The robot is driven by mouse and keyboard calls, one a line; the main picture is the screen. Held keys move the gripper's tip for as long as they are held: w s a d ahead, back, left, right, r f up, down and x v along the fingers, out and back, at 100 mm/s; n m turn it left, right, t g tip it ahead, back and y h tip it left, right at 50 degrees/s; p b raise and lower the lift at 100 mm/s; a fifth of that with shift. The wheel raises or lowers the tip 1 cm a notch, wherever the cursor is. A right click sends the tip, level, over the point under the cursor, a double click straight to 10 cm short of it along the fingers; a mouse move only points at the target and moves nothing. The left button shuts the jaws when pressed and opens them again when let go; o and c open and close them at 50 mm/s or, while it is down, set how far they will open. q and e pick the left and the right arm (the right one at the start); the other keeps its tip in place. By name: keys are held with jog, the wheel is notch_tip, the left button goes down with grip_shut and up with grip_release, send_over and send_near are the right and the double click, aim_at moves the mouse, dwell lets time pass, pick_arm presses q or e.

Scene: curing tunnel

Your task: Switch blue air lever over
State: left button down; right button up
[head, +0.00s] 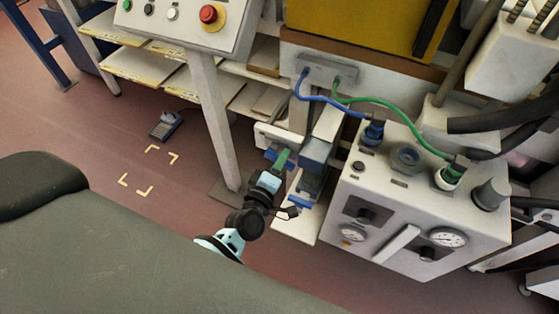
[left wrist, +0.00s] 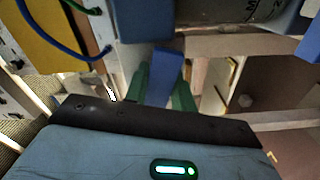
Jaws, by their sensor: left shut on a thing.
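My left gripper (head: 282,161) reaches in from the lower left in the head view, at the left side of the white air unit. Its green fingers also show in the left wrist view (left wrist: 166,90). They are shut on the blue air lever (left wrist: 167,72), which stands up between them as a flat blue bar. In the head view a blue end of the lever (head: 271,155) shows just left of the fingers; the rest is largely hidden by them. My right gripper is not in view.
The white air unit (head: 385,228) carries gauges, knobs and plugged blue and green hoses (head: 395,118). A grey-blue block (head: 314,157) stands close right of my gripper. A control panel with a red button (head: 211,14) stands behind. The floor at left is mostly clear.

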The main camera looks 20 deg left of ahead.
pick_arm(q)
jog(key=n, duration=0.2)
jog(key=shift+d+r+n, duration=0.1)
jog(key=shift+r+n, duration=0.3)
jog(key=shift+n, duration=0.2)
jog(key=c, duration=1.2)
grip_release()
jog(key=shift+o, duration=0.2)
jog(key=shift+s, duration=0.1)
